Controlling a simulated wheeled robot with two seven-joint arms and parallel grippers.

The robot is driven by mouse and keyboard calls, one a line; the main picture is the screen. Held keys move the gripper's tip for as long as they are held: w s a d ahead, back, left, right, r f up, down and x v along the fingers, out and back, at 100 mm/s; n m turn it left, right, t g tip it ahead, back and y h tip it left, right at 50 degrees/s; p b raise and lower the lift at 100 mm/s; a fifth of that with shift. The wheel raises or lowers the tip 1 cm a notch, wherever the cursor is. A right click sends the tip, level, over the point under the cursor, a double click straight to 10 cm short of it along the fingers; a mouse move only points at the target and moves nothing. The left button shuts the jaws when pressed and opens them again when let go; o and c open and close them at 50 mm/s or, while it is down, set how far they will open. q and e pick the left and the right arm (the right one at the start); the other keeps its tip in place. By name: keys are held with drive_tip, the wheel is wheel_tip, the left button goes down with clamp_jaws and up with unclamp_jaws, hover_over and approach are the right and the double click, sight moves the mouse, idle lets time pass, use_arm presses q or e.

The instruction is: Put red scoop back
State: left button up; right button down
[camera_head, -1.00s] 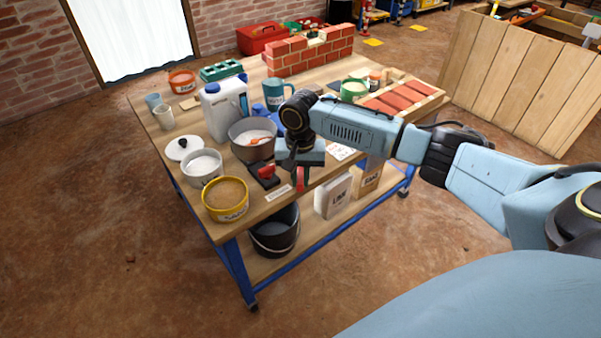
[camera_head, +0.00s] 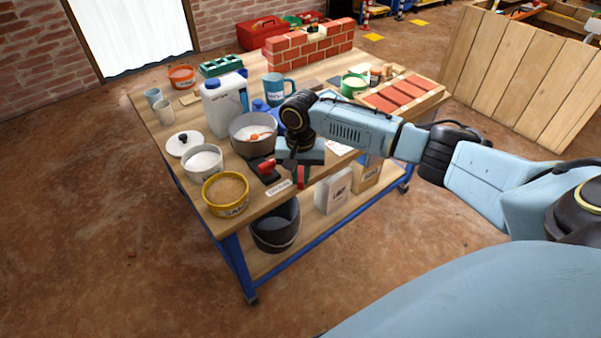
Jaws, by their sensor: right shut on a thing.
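My right gripper (camera_head: 296,164) comes in from the right over the table's front edge, pointing down. It is shut on a red thing (camera_head: 304,177), which I take for the red scoop; it shows just below the jaws, mostly hidden by the wrist. Another red piece (camera_head: 265,165) sits left of the gripper, on or against a small dark block on the tabletop. I cannot tell whether it belongs to the scoop. A white label (camera_head: 279,188) lies in front of the block at the edge. My left gripper is out of view.
A yellow sand bucket (camera_head: 226,207), a white powder pot (camera_head: 204,173) and a grey pot (camera_head: 239,143) with white contents stand left of the gripper. A white jug (camera_head: 214,112) and blue mug (camera_head: 272,91) stand behind. A black bucket (camera_head: 272,235) is on the lower shelf.

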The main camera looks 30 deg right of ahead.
drive_tip(key=shift+f, duration=0.1)
drive_tip(key=c, duration=1.3)
unclamp_jaws()
drive_tip(key=shift+o, duration=0.5)
drive_tip(key=o, duration=0.3)
